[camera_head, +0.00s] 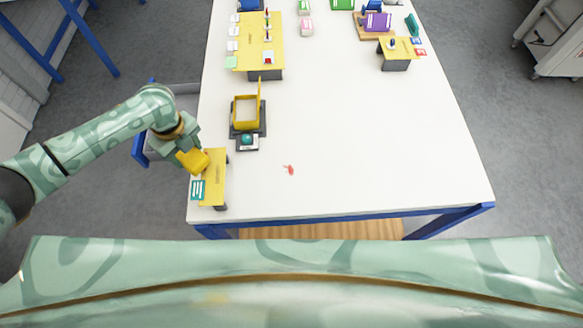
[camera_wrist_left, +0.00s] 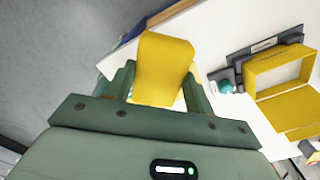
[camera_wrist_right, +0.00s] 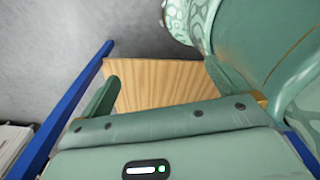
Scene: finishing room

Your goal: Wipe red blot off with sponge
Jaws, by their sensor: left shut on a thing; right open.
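A small red blot (camera_head: 289,169) lies on the white table (camera_head: 370,150), front of the middle. My left gripper (camera_head: 188,152) is at the table's left edge, left of the blot and apart from it. It is shut on a yellow sponge (camera_head: 194,161), which also shows between its fingers in the left wrist view (camera_wrist_left: 165,68). The sponge is over or beside a yellow stand (camera_head: 213,180); whether it touches cannot be told. My right gripper (camera_wrist_right: 163,88) is open and empty in the right wrist view and does not show in the head view.
A yellow open-lidded box (camera_head: 246,112) and a device with a teal button (camera_head: 247,141) stand behind the yellow stand. Yellow stations (camera_head: 259,42) and (camera_head: 397,50) stand farther back. The table around and right of the blot is clear. A wooden surface (camera_wrist_right: 160,80) shows in the right wrist view.

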